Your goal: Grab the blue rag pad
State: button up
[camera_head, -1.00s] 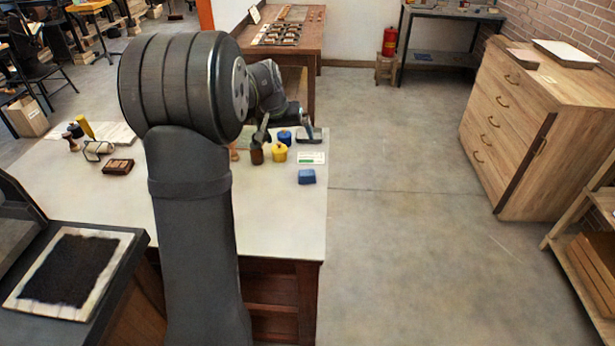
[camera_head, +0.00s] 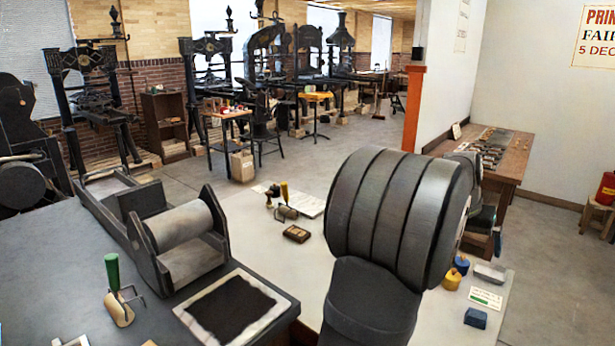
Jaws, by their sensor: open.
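The blue rag pad (camera_head: 475,318) is a small blue block. It lies flat near the right front edge of the pale table top (camera_head: 400,330), in front of a white card with green print. My gripper (camera_head: 496,241) shows only in part, past the right side of my large dark arm joint. It is open, above the far right part of the table, farther back than the pad and apart from it. My arm hides most of the gripper.
Close behind the pad are the card (camera_head: 485,299), a grey block (camera_head: 490,273), a yellow pot (camera_head: 452,279) and a blue pot (camera_head: 461,263). A dark wooden block (camera_head: 296,234) lies left of my arm. Rollers and an inked slab (camera_head: 235,308) occupy the left bench.

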dwell(0.4)
jog(key=c, duration=0.7)
jog(key=n+g+h, duration=0.1)
jog(key=n+g, duration=0.4)
jog(key=n, duration=1.6)
send_over(478, 313)
jog(key=w+a, duration=0.5)
jog(key=a, duration=0.3)
notch_tip(478, 313, down, 15)
jog(key=x, duration=1.7)
jog(key=shift+w+d+f, duration=0.15)
jog(key=shift+d, duration=0.05)
